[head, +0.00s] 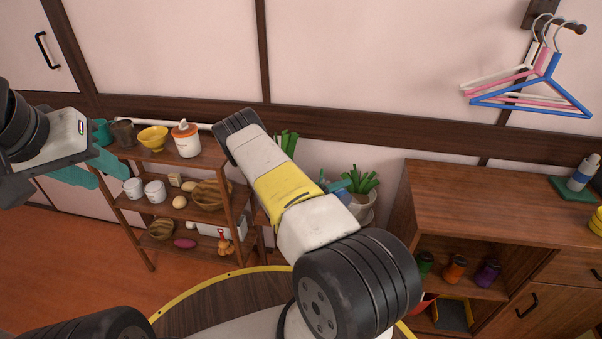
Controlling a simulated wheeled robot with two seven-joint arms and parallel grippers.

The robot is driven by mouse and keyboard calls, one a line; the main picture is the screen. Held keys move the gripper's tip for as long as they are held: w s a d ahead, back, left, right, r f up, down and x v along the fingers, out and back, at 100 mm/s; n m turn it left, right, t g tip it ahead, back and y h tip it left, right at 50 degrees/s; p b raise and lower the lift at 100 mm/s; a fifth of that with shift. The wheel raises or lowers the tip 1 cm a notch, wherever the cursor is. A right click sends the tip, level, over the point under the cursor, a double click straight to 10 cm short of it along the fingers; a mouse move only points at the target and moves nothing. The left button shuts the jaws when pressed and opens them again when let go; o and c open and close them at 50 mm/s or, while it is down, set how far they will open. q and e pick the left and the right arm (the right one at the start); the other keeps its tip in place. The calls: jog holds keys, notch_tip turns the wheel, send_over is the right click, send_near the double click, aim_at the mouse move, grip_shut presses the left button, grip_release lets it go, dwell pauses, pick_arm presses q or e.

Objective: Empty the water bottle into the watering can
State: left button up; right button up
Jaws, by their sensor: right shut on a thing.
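My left gripper (98,171) is at the left, in front of the shelf rack. Its two teal fingers stand apart with nothing seen between them. My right arm crosses the middle of the view and hides most of its own gripper. Teal fingertips of my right gripper (337,184) show just past the arm, beside the potted plant. They are shut on a small blue object (342,197), mostly hidden; I cannot tell whether it is the water bottle or the watering can. Neither is otherwise clearly seen.
A wooden rack (226,243) with bowls, cups and a white jar (186,139) stands at the back left. A potted plant (362,183) stands by the wall. A wooden cabinet (480,200) with jars fills the right. A yellow-edged round table (205,303) is below.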

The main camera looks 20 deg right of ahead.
jog(key=shift+w+r+n, duration=0.3)
jog(key=shift+r+n, duration=0.65)
jog(key=shift+n, duration=0.05)
dwell(1.0)
